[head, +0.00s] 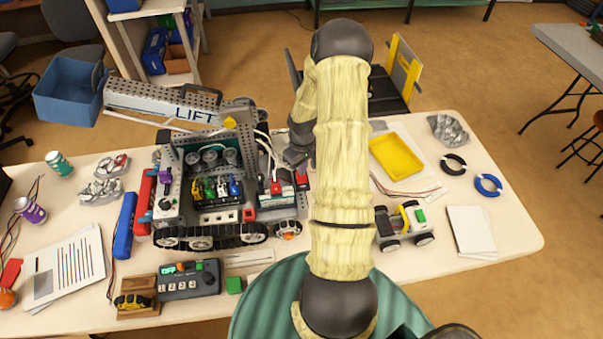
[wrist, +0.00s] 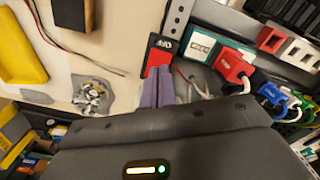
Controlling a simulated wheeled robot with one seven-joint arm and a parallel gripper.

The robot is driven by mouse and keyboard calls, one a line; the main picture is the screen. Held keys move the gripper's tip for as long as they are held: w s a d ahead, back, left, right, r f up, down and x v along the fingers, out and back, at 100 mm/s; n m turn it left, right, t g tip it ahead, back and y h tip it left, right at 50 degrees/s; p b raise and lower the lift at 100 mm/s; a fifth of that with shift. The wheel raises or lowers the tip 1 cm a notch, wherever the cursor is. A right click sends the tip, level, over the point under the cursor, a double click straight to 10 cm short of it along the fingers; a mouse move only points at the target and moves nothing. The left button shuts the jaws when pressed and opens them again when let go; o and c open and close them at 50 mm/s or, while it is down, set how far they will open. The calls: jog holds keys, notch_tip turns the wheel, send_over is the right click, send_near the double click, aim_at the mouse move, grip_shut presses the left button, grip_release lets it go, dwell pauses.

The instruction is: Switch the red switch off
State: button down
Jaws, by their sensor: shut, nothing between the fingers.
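A small red and black piece with white markings, which looks like the red switch (wrist: 160,52), is on the side of the machine in the wrist view. It also shows as a red patch in the head view (head: 302,179), beside my arm. My gripper (wrist: 158,74) is shut and empty, its two purple-grey fingers together. The fingertips are right at the lower edge of the red switch; I cannot tell if they touch it. In the head view my gripper (head: 297,156) is partly hidden by my arm. The switch's position is not clear.
A red plug (wrist: 235,66) with a white cable sits close to the right of the fingers, with blue and green plugs beyond. The tracked LIFT machine (head: 206,232) fills the table's middle. A yellow tray (head: 397,156) and small wheeled car (head: 403,225) stand to the right.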

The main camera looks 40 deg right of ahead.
aim_at(301, 180)
jog(key=shift+r+p, duration=1.2)
jog(key=shift+r, duration=0.6)
jog(key=s+a+r+t+b, duration=0.1)
jog(key=s+a+r+b, duration=0.1)
jog(key=a+r, duration=0.9)
jog(key=s+a+r+t+b, duration=0.1)
jog(key=s+a+r, duration=0.6)
jog(key=s+a, duration=0.3)
jog(key=shift+a+m+t+b, duration=0.3)
jog(key=shift+a+m+b, duration=0.1)
jog(key=shift+a, duration=0.45)
jog(key=shift+r, duration=0.1)
